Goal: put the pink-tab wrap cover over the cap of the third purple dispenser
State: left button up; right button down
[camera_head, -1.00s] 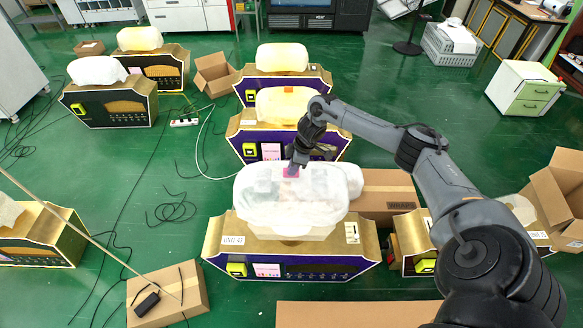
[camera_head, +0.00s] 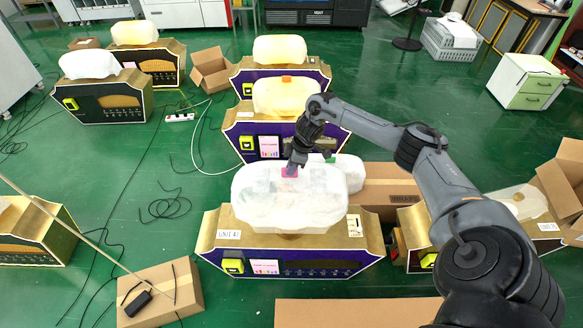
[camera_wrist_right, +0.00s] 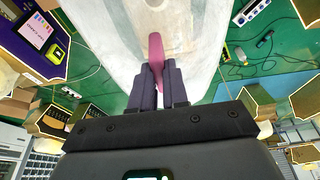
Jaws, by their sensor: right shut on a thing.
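The pink-tab wrap cover (camera_head: 285,205) is a whitish, cloudy film spread over the cap of the nearest purple dispenser (camera_head: 310,268). A pale strip of the cap shows below the film at the front; I cannot tell how far down the film reaches at the back. My right gripper (camera_head: 295,164) is shut on the cover's pink tab (camera_head: 289,171), at the film's back edge. In the right wrist view, the fingers (camera_wrist_right: 158,88) pinch the pink tab (camera_wrist_right: 156,50) against the pale film. My left gripper is not in view.
Two more purple dispensers with pale yellow caps stand behind, the middle one (camera_head: 285,130) and the far one (camera_head: 282,75). Another whitish cover (camera_head: 350,172) lies behind the near dispenser, by a cardboard box (camera_head: 390,190). Thin cables lie on the green floor at left.

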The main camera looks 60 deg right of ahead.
notch_tip(320, 180, down, 6)
jog(key=b, duration=0.5)
jog(key=shift+r+b, duration=0.15)
jog(key=shift+b, duration=0.25)
jog(key=shift+f+b, duration=0.55)
jog(key=shift+f, duration=0.95)
jog(key=shift+f+b, duration=1.2)
jog(key=shift+f, duration=1.55)
jog(key=shift+f, duration=0.45)
jog(key=c, duration=1.1)
grip_release()
jog(key=shift+o, duration=0.2)
jog(key=shift+r, duration=0.1)
